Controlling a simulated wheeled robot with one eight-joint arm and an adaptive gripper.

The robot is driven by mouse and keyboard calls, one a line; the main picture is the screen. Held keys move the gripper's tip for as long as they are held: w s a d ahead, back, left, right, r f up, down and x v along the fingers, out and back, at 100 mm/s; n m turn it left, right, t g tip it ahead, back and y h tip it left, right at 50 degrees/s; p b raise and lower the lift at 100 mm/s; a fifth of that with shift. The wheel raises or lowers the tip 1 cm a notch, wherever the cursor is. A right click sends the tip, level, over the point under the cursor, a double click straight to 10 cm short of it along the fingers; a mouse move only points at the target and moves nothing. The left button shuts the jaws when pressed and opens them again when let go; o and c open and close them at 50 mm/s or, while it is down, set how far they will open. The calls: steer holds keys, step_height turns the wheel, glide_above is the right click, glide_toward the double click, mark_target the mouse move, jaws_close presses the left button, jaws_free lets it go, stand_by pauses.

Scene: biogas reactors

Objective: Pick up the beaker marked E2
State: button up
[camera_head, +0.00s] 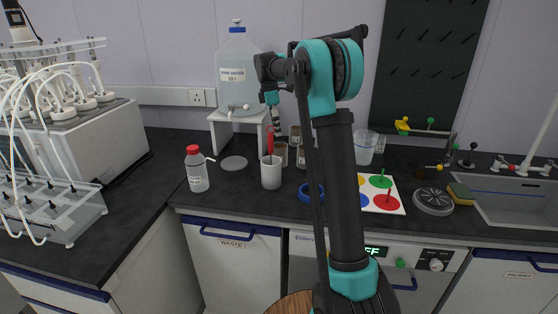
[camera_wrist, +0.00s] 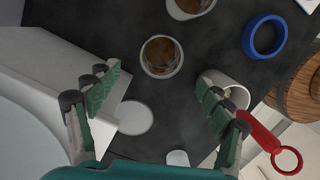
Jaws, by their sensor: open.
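In the wrist view, a clear beaker with brown contents (camera_wrist: 161,57) stands upright on the dark bench, ahead of my fingertips. A second such beaker (camera_wrist: 190,6) is cut by the top edge. No marking is legible on either, so I cannot tell which is E2. My gripper (camera_wrist: 155,92) is open and empty, its green-padded fingers wide apart. In the head view, my gripper (camera_head: 270,112) points down above the bench beside the white stand. Small beakers (camera_head: 281,152) stand behind the white cup and my arm, partly hidden.
A white cup (camera_head: 271,177) holds a red-handled tool (camera_head: 269,142); the cup (camera_wrist: 232,91) is close to my right finger. The white stand (camera_head: 214,117) bears a water carboy (camera_head: 237,70). A blue ring (camera_head: 305,194), a grey disc (camera_head: 234,163) and a red-capped bottle (camera_head: 197,171) are nearby.

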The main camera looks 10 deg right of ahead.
mark_target(281, 154)
steer(key=f, duration=0.4)
steer(key=d+f, duration=0.1)
steer(key=f, duration=0.3)
steer(key=d+f, duration=0.1)
steer(key=f, duration=0.3)
steer(key=shift+s+f, duration=0.15)
steer(key=shift+f, duration=0.1)
steer(key=shift+c, duration=0.5)
steer(key=c, duration=1.2)
